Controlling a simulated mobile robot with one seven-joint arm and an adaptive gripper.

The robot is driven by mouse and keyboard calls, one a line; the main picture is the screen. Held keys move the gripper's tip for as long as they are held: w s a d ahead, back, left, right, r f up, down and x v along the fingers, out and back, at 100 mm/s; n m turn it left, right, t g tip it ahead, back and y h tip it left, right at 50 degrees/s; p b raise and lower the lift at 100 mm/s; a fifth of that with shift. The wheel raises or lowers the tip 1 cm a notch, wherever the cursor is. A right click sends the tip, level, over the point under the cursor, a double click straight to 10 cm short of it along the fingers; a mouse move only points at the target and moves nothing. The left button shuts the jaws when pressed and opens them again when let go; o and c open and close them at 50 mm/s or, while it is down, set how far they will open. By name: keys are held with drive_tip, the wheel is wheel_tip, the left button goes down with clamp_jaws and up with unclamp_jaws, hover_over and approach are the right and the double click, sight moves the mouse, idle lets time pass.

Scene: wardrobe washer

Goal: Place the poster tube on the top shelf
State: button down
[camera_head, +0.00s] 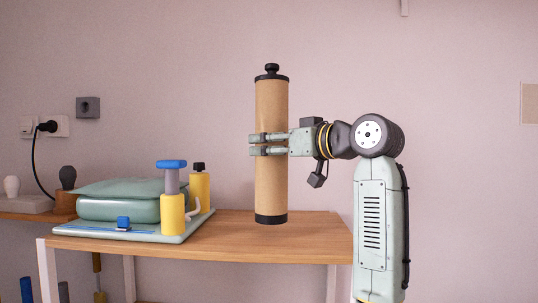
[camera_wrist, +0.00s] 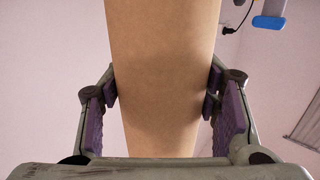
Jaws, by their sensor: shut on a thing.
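The poster tube (camera_head: 271,185) is a tan cardboard cylinder with black end caps and a black knob on top. It stands upright in my gripper (camera_head: 268,145), which is shut around its middle from the right. The tube's lower cap overlaps the wooden table top (camera_head: 310,228) in the head view; I cannot tell for sure whether it touches. In the wrist view the tube (camera_wrist: 165,80) fills the middle, between the purple pads of my gripper (camera_wrist: 163,105). No top shelf can be made out for certain in either view.
Left on the table lie a pale green board (camera_head: 150,234) with a folded green bundle (camera_head: 118,207), a yellow bottle with blue top (camera_head: 172,212) and another yellow bottle (camera_head: 199,187). Wall sockets (camera_head: 58,126) with a plugged cable are behind. The table's right part is clear.

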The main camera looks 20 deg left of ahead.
sight(270, 162)
drive_tip(key=shift+w+a+f+p, duration=0.15)
drive_tip(key=shift+f+p, duration=0.1)
drive_tip(key=shift+f, duration=0.6)
drive_tip(key=shift+s+a+f+p, duration=0.1)
drive_tip(key=shift+a+f+p, duration=0.1)
drive_tip(key=shift+f, duration=0.65)
drive_tip(key=shift+f, duration=0.15)
drive_tip(key=c, duration=0.6)
unclamp_jaws()
drive_tip(key=shift+w, duration=0.1)
drive_tip(key=shift+o, duration=0.2)
